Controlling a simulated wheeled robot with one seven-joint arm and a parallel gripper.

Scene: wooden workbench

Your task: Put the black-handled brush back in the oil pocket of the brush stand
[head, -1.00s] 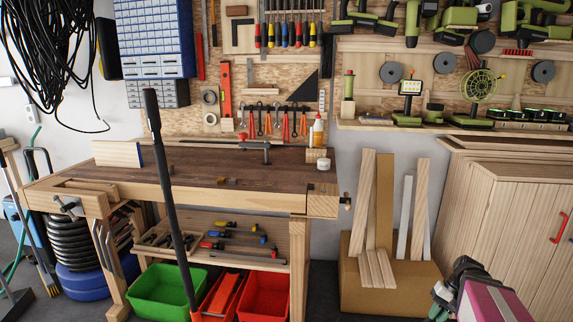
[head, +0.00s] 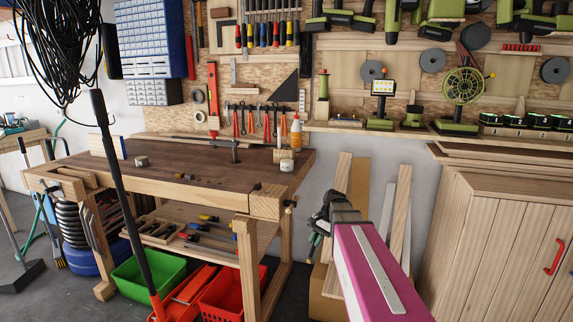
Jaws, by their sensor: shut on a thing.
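My gripper (head: 319,228) is at the end of my pink arm, right of the workbench's near right corner and in front of the leaning boards. It is small and seen from behind, so its fingers are hard to make out. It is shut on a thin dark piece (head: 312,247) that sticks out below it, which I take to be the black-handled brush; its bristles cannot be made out. On the workbench (head: 190,170), a small wooden block (head: 283,155) stands at the right end, but I cannot tell whether it is the brush stand. No oil pocket can be made out.
An orange-tipped bottle (head: 296,133) and a small jar (head: 287,164) stand by the block. A clamp (head: 234,151) and a small round tin (head: 141,161) are on the bench. A black pole (head: 118,190) rises in the foreground. A wooden cabinet (head: 500,240) stands at the right.

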